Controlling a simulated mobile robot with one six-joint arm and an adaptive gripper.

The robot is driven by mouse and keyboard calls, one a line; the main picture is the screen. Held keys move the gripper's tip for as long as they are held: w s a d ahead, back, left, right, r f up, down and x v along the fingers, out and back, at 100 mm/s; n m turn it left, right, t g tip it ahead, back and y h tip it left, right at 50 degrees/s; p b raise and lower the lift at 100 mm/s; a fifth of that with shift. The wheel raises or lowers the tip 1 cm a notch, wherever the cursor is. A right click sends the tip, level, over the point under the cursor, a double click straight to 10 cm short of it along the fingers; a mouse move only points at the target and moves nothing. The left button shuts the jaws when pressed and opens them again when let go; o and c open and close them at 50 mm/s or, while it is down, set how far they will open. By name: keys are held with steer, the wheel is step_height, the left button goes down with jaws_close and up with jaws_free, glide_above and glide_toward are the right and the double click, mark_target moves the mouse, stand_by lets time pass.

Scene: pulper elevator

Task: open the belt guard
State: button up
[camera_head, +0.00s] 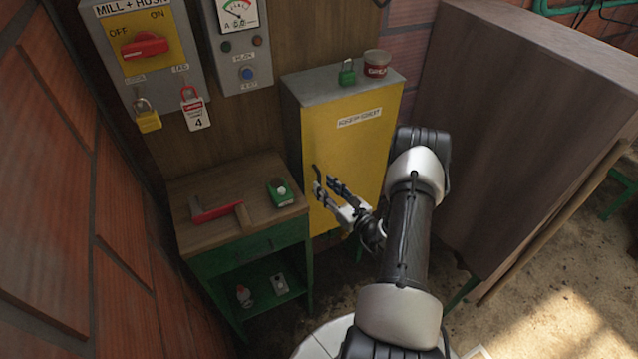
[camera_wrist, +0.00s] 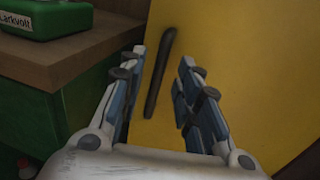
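A yellow door panel (camera_head: 345,140) with a white label fronts a box-like cabinet; the label is too blurred to read. It looks shut, and I cannot tell whether it is the belt guard. A dark upright bar handle (camera_wrist: 160,75) is on the yellow face near its left edge. My gripper (camera_head: 325,187) is open in front of the left part of the panel. In the wrist view the handle shows between the two open fingers (camera_wrist: 162,62); I cannot tell how deep it sits between them, and no finger visibly closes on it.
A green bench (camera_head: 225,222) with a red-handled tool (camera_head: 218,212) and a green box (camera_head: 280,192) stands close left. A green padlock (camera_head: 347,72) and a red tin (camera_head: 376,64) sit on the cabinet top. A large brown box-like body (camera_head: 500,130) stands right. Switch boxes hang above left.

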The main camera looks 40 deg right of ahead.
mark_target(319, 181)
steer(key=shift+w+d+b, duration=0.1)
steer(key=shift+w+b, duration=0.2)
steer(key=shift+w, duration=1.7)
steer(key=shift+c, duration=0.3)
jaws_close()
